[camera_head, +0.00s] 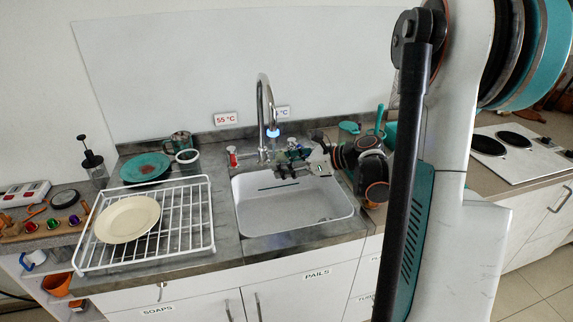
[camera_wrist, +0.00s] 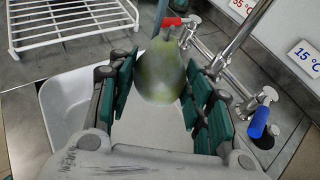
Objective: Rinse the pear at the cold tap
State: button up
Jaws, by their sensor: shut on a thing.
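My gripper (camera_wrist: 160,92) is shut on the green pear (camera_wrist: 160,68), with finger pads on both sides of it. In the head view my gripper (camera_head: 288,163) is over the back of the white sink (camera_head: 290,222), below the tap spout (camera_head: 272,131), which has a blue glow at its end. The pear is hard to make out there. In the wrist view a thin bluish strip meets the pear's top; I cannot tell whether it is running water. The blue cold handle (camera_wrist: 260,121) is right of the pear, by the 15 °C label (camera_wrist: 305,57). The red handle (camera_wrist: 171,22) is beyond it.
A white wire rack (camera_head: 205,225) with a cream plate (camera_head: 127,219) stands left of the sink. A teal plate (camera_head: 145,168) and a mug (camera_head: 188,160) are behind it. The 55 °C label (camera_head: 226,118) is on the wall. A hob (camera_head: 515,145) is far right.

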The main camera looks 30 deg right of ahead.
jog(key=shift+d, duration=0.2)
jog(key=shift+w+d, duration=0.2)
jog(key=shift+d, duration=0.2)
jog(key=shift+a, duration=0.2)
jog(key=shift+s+a, duration=0.2)
jog(key=shift+a, duration=0.2)
jog(key=shift+d, duration=0.2)
jog(key=shift+w+d+b, duration=0.2)
jog(key=shift+d+b, duration=0.1)
jog(key=shift+d, duration=0.1)
jog(key=shift+a, duration=0.2)
dwell(0.3)
jog(key=shift+s+a, duration=0.2)
jog(key=shift+a, duration=0.2)
